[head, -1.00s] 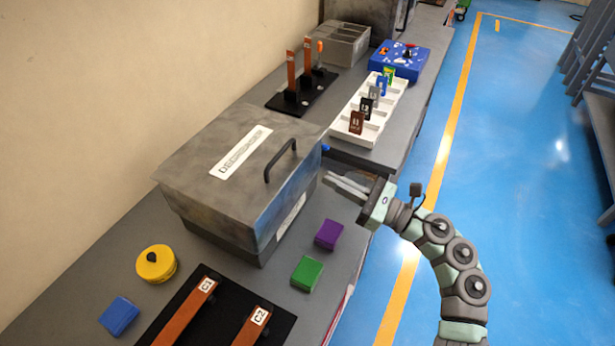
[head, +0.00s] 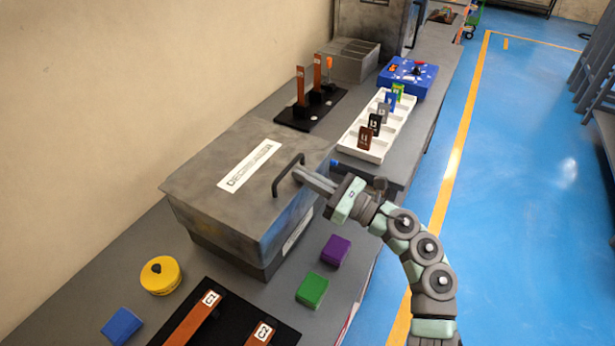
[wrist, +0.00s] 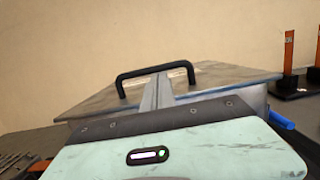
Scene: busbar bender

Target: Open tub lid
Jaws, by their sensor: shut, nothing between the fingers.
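The grey metal tub (head: 230,245) labelled DEGREASER stands on the bench with its lid (head: 210,182) down. A black bar handle (head: 289,174) rises near the lid's right edge, and it also shows in the wrist view (wrist: 124,82). My gripper (head: 301,174) is shut and empty, with its fingertips at the handle. In the wrist view the fingers (wrist: 157,92) point at the lid and reach under or against the handle bar; I cannot tell whether they touch it. The fingers hide part of the lid behind them.
Purple (head: 335,250) and green (head: 312,290) blocks lie right of the tub. A yellow round container (head: 160,276), a blue block (head: 122,326) and a black board (head: 235,325) with copper bars are in front. A white tray (head: 378,152) with upright tags stands behind.

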